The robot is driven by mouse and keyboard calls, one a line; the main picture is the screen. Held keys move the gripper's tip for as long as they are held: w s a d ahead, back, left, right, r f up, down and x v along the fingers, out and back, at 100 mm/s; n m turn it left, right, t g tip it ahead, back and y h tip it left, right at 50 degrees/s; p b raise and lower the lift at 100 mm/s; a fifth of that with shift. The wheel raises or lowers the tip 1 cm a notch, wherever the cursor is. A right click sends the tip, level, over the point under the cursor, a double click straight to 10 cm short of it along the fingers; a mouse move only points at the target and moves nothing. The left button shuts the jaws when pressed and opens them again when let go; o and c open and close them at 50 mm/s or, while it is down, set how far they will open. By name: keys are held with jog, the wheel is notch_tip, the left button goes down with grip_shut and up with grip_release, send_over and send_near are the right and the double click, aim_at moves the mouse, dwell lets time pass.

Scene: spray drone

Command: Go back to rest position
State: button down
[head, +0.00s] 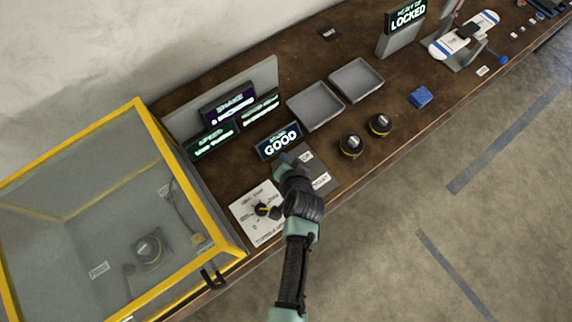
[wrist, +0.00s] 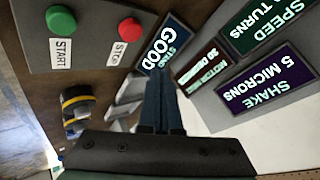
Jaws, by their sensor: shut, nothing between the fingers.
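My gripper (head: 284,160) is over the workbench in the head view, above the small panel (head: 322,183) with the START and STOP labels. In the wrist view my gripper (wrist: 163,130) shows its two dark blue fingers together, with nothing between them. The wrist view shows a green START button (wrist: 61,19) and a red STOP button (wrist: 131,30) on the grey panel, to the left of the fingers and apart from them. A lit sign reading GOOD (head: 279,142) stands just beyond the gripper.
A yellow-framed clear enclosure (head: 146,112) stands at left, beside a white dial plate (head: 247,226). Two grey trays (head: 316,106), two dark round parts (head: 351,146), a blue block (head: 420,97) and a LOCKED sign (head: 407,15) are along the bench. Open floor (head: 480,220) lies right.

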dwell(0.4)
jog(key=w+d+r+n+t+h+b, duration=0.1)
jog(key=w+d+r+t, duration=0.1)
jog(key=w+r, duration=0.45)
jog(key=w+d+r+n+t+b, duration=0.15)
jog(key=w+r, duration=0.25)
jog(key=r, duration=0.6)
notch_tip(320, 180, up, 19)
jog(key=w+n+t+b, duration=0.2)
jog(key=t, duration=0.3)
jog(key=s+a+r+n+t+b, duration=0.1)
jog(key=s+r+t, duration=0.15)
jog(key=r, duration=0.65)
jog(key=s+a+r+n+t, duration=0.1)
jog(key=s+a+r+t, duration=0.15)
jog(key=r, duration=0.65)
jog(key=s+r+t+h+b, duration=0.1)
jog(key=s+r+t, duration=0.4)
jog(key=s+r, duration=0.8)
jog(key=shift+s+r+b, duration=0.3)
jog(key=shift+r+b, duration=0.2)
jog(key=shift+r, duration=0.2)
